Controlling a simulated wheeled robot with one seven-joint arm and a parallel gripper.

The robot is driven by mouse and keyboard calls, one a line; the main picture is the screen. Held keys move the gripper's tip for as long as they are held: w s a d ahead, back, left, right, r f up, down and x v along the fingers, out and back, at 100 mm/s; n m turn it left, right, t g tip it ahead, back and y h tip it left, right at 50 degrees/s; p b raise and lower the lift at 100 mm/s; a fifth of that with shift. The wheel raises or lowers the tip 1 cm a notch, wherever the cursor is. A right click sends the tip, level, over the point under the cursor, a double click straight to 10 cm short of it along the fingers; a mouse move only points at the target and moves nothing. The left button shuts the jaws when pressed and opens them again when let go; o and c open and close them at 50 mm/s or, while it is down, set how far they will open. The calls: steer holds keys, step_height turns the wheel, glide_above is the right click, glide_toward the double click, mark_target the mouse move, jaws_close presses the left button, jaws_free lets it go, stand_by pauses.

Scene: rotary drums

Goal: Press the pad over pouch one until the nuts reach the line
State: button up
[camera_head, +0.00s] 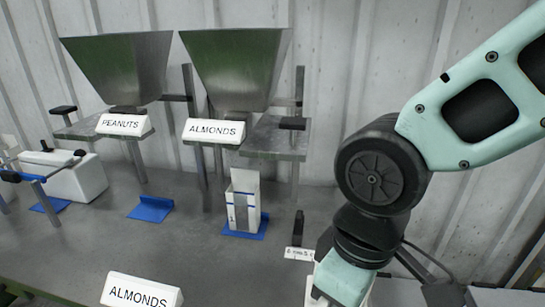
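A white pouch (243,203) with blue lines and a grey window strip stands upright on a blue base, below the right hopper (235,68). The hopper's sign reads ALMONDS (214,131). A small black pad (293,123) sits on the grey plate (277,140) right of that sign. Another black pad (63,109) is at the left hopper. I cannot tell the nut level in the pouch. My gripper's mint-coloured hand (342,280) is at the bottom edge, to the right of and nearer than the pouch. Its fingers cannot be made out.
The left hopper (117,65) bears a PEANUTS sign (123,124), with an empty blue base (152,209) below. A white box (75,180) is at the left. Another ALMONDS sign (141,291) stands in front. A black upright piece (298,228) and small label are near my arm.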

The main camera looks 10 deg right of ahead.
stand_by(0.4)
jaws_close()
stand_by(1.6)
